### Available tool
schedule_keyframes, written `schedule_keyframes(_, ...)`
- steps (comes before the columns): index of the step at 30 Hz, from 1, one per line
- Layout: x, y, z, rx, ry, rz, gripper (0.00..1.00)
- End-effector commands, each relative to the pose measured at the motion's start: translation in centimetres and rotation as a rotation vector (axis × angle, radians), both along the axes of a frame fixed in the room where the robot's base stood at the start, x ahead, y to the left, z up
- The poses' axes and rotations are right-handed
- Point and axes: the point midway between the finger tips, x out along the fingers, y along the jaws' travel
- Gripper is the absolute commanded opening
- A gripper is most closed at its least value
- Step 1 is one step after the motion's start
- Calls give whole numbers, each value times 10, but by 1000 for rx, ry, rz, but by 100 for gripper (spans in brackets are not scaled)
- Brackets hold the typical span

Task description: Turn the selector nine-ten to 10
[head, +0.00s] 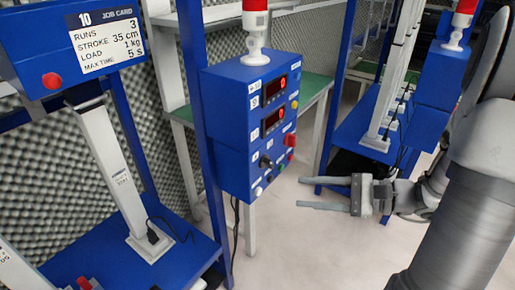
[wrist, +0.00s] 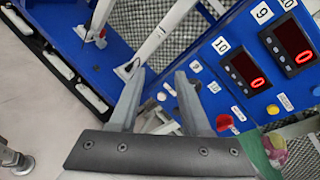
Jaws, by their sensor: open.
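The blue control box (head: 228,125) stands in the middle of the head view, and its face with two red-lit displays shows at the right of the wrist view (wrist: 238,40). A small black knob (head: 266,161), likely the selector, sits low on its face.
A red mushroom button (head: 291,140) and coloured buttons share the face. A red-and-white beacon (head: 255,30) tops the box. A job card (head: 105,40) hangs at upper left. Another blue stand (head: 445,85) is behind my arm. The floor (head: 290,245) below my gripper is clear.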

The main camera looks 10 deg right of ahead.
Motion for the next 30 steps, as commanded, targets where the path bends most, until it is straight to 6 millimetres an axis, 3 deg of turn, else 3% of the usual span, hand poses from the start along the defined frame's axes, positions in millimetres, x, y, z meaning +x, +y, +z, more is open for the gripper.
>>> schedule_keyframes(1, 6, -20, -20, 61, -3, -80, 48)
schedule_keyframes(6, 18, -67, -39, 184, -42, -260, 48)
schedule_keyframes(11, 22, -81, -43, 220, -59, -319, 48)
schedule_keyframes(17, 38, -63, -42, 221, -61, -316, 48)
schedule_keyframes(30, 105, 5, -43, 219, -59, -313, 48)
